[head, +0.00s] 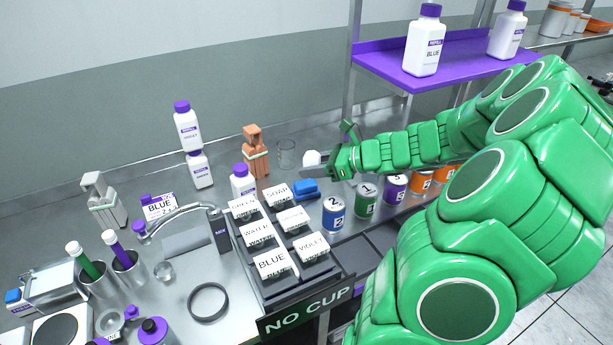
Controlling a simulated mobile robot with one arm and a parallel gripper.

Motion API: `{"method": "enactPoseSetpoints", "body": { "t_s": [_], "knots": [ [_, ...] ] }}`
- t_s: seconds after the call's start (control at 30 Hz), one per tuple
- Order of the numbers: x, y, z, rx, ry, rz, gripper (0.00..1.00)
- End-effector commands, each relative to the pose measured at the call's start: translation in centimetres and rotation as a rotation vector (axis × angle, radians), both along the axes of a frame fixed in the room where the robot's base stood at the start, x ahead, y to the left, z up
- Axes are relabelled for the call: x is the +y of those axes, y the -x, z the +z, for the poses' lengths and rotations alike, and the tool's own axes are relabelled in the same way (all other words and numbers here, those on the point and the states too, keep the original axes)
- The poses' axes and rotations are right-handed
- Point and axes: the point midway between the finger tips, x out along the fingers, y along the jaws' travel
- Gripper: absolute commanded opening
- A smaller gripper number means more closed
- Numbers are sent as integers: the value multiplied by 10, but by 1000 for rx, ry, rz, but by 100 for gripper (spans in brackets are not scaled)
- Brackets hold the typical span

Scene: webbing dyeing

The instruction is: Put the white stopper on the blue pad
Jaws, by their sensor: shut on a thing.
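My gripper (315,167) reaches in from the right on my green arm. It is shut on the white stopper (311,156), a small rounded white piece showing just above the grey finger. The finger hides the stopper's lower part. The blue pad (306,188) is a small blue block on the metal counter, just below the gripper in the picture. The stopper appears apart from the pad; its exact height above the counter cannot be told.
A rack of labelled dark boxes (290,245) lies in front. Numbered cans (334,215) line the right. A purple shelf (385,62) holds white bottles.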

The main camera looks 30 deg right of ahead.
Motion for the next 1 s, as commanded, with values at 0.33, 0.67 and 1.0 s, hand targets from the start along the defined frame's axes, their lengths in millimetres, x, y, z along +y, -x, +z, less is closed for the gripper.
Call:
{"method": "enactPoseSetpoints", "body": {
  "t_s": [0.33, 0.67, 1.0],
  "knots": [
    [-14, -45, -21, 1, -1, 2, 16],
    [-23, -72, -54, 2, -2, 1, 16],
    [-28, -89, -75, 2, -2, 0, 16]
  ]
}}
